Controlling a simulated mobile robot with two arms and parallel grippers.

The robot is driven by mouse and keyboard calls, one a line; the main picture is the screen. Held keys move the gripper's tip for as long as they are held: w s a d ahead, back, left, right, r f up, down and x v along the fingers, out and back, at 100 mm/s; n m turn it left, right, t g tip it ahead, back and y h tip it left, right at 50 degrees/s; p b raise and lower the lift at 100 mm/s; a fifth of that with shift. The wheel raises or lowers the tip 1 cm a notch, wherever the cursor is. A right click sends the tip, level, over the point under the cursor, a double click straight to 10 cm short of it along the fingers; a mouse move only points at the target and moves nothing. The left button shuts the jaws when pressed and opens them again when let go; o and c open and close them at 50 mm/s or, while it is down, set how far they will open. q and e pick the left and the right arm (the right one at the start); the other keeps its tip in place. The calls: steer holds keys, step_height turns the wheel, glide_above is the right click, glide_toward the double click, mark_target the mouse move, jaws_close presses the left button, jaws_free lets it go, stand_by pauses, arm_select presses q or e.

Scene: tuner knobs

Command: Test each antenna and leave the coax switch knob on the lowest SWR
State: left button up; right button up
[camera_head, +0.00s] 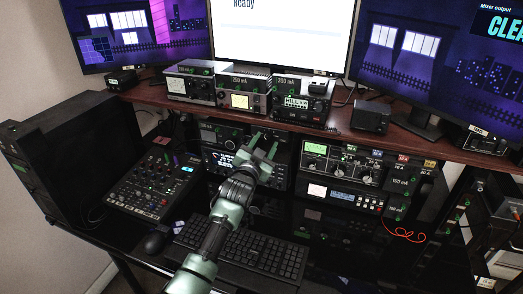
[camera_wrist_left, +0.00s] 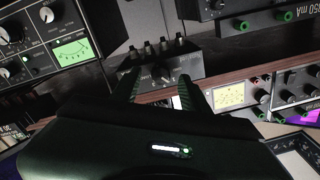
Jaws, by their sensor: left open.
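My left gripper (camera_head: 265,148) is raised in front of the equipment under the wooden shelf, in the head view. Its two fingers are apart and empty; they also show in the left wrist view (camera_wrist_left: 157,90). A small dark box (camera_wrist_left: 172,62) with several connectors along one edge and a dark knob (camera_wrist_left: 160,75) with a pale mark appears beyond and between the fingertips. It looks like the coax switch; the gripper largely hides it in the head view. A green-lit meter (camera_head: 316,148) is on the unit to the right, also in the wrist view (camera_wrist_left: 72,50). Its reading is too small to tell.
The wooden shelf (camera_head: 345,134) carries several radios, including one with a yellowish meter (camera_head: 240,101). A mixer (camera_head: 153,187), a keyboard (camera_head: 272,258) and a mouse (camera_head: 154,243) lie below. A red cable (camera_head: 403,235) hangs at right. Monitors (camera_head: 282,35) stand behind.

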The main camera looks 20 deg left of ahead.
arm_select(q)
steer(key=s, duration=0.6)
steer(key=shift+s+b, duration=0.3)
steer(key=shift+b, duration=0.1)
arm_select(e)
steer(key=shift+a+f, duration=0.1)
steer(key=shift+f, duration=0.35)
arm_select(q)
steer(key=shift+f, duration=0.1)
arm_select(e)
jaws_close()
stand_by(0.7)
